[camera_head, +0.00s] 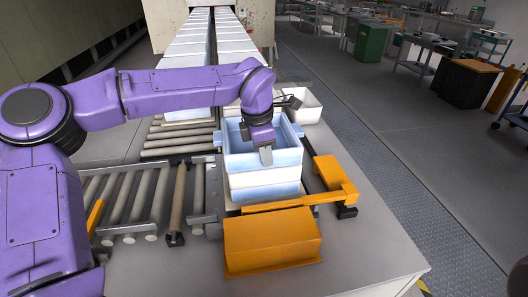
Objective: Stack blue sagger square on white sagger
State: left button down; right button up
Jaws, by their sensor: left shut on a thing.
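The blue sagger (262,163), a light blue open box, sits near the middle of the view, on top of the white sagger (264,180). Their front faces look roughly in line; the arm hides part of the far side, so I cannot tell how exactly the back edges match. My left gripper (265,153) reaches down from above, its fingers at the blue sagger's opening, and is shut on the blue sagger. The exact contact is partly hidden.
An orange block (270,240) stands in front of the stack, with an orange pusher (330,173) at its right. Rollers (130,195) lie to the left. Another white box (306,106) stands behind. Rows of white saggers (205,45) lead into the furnace.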

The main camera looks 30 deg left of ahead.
pick_arm(q)
jog(key=shift+w+f, duration=0.35)
dwell(0.3)
jog(key=c, duration=1.1)
grip_release()
jog(key=shift+o, duration=0.9)
jog(key=shift+s, duration=0.1)
jog(key=r, duration=0.3)
jog(key=s+r+b, duration=0.1)
jog(key=r, duration=0.6)
jog(key=shift+s+a, duration=0.3)
jog(key=shift+s, duration=0.05)
jog(key=shift+r, duration=0.2)
jog(key=shift+a, duration=0.1)
